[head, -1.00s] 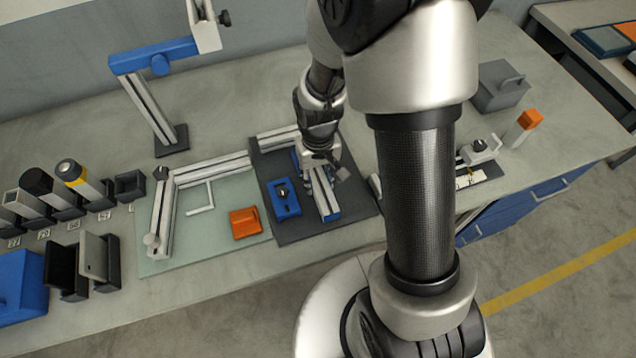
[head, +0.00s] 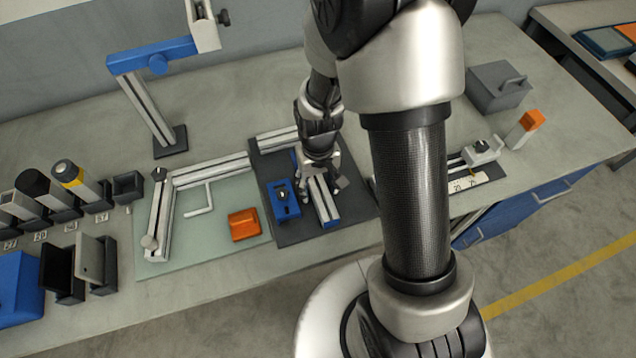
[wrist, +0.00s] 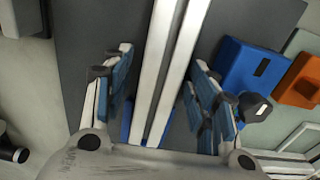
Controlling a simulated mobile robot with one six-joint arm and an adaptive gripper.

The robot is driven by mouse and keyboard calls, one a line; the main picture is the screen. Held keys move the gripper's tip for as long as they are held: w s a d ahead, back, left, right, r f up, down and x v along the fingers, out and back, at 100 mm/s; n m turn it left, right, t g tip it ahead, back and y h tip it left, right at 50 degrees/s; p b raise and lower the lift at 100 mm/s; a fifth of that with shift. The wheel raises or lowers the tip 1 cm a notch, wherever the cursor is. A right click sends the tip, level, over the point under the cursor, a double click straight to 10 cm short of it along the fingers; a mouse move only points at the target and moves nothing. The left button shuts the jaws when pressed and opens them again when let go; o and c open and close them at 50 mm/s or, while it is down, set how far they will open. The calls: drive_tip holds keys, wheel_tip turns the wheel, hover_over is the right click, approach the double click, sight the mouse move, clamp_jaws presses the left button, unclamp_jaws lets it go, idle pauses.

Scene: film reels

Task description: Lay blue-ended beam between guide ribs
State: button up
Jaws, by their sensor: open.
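The blue-ended beam (head: 323,203) is a pale grooved bar with a blue cap on its near end. It lies on the dark mat (head: 355,209). My gripper (head: 321,184) is over its far part. In the wrist view the beam (wrist: 170,70) runs between the two fingers of my gripper (wrist: 164,88), with a gap on each side. The gripper is open, not closed on the beam. Blue shows beside and under the beam near the palm. I cannot make out the guide ribs clearly; my gripper covers part of the far area.
A blue block with a dark knob (head: 285,201) stands close left of the beam. An orange block (head: 244,224) and a pale angled frame (head: 212,172) are on the pale green mat farther left. A blue-armed stand (head: 153,97) rises behind. The bench front edge is near.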

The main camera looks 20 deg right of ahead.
drive_tip(key=shift+r, duration=0.1)
wheel_tip(320, 180, up, 12)
drive_tip(key=p, duration=0.4)
wheel_tip(320, 180, up, 12)
drive_tip(key=t, duration=0.2)
hover_over(318, 185)
drive_tip(key=s, duration=0.5)
drive_tip(key=s+r+t, duration=0.2)
drive_tip(key=s+r, duration=0.5)
drive_tip(key=s, duration=0.3)
drive_tip(key=shift+r+t, duration=0.2)
drive_tip(key=shift+t, duration=0.1)
